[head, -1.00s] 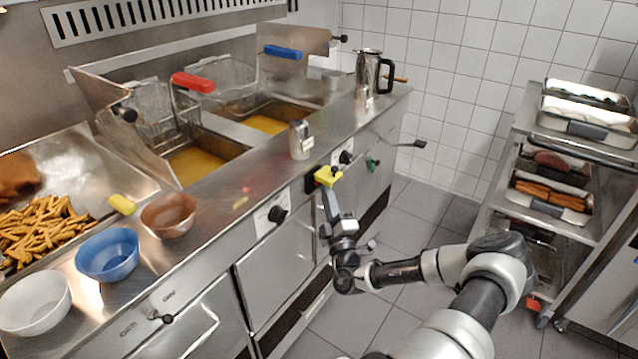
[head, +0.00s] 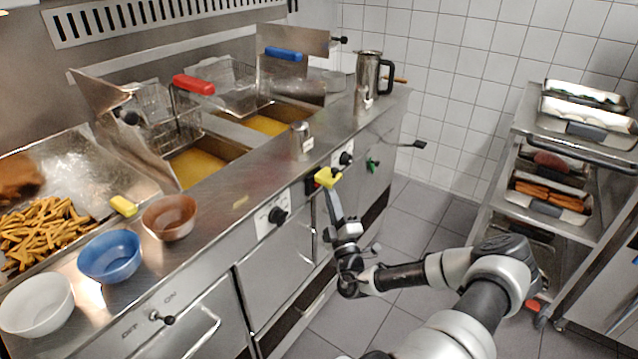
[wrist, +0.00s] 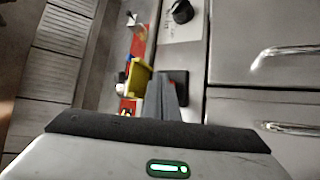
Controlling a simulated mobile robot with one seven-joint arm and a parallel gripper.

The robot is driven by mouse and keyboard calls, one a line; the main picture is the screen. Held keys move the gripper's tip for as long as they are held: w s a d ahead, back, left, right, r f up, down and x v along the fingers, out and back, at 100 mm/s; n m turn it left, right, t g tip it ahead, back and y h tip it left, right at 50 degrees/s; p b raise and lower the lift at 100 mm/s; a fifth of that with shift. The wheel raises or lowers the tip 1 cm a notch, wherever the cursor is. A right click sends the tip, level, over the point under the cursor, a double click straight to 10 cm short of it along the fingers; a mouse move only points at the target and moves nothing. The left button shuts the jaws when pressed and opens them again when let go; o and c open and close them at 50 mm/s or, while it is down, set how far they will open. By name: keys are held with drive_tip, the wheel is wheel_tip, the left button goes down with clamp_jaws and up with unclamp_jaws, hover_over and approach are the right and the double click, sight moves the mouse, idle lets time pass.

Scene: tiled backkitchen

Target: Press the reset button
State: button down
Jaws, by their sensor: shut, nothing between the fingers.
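A small black and red switch (head: 312,185) is set in the fryer's steel front, right of a black dial (head: 278,215). In the wrist view it shows as a dark square (wrist: 178,82); no reset label is legible. My gripper (head: 335,205) is shut and empty, pointing up at the front just right of this switch. A yellow block (head: 327,178) shows at its tip; I cannot tell whether they touch. In the wrist view, the grey fingers (wrist: 164,92) lie between the yellow block (wrist: 141,78) and the dark square, partly over the square's edge. Contact is unclear.
The fryer counter (head: 225,215) overhangs close above the gripper and carries bowls and a steel shaker (head: 301,140). A green switch (head: 372,166) sits farther right on the front. A tray trolley (head: 590,225) stands right, with open tiled floor between.

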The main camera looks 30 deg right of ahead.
drive_tip(key=shift+s, duration=0.1)
drive_tip(key=s, duration=0.1)
drive_tip(key=s+d+p, duration=0.1)
drive_tip(key=s, duration=0.1)
drive_tip(key=s+d, duration=0.1)
drive_tip(key=shift+s, duration=0.25)
idle(0.3)
drive_tip(key=shift+a, duration=0.1)
idle(0.6)
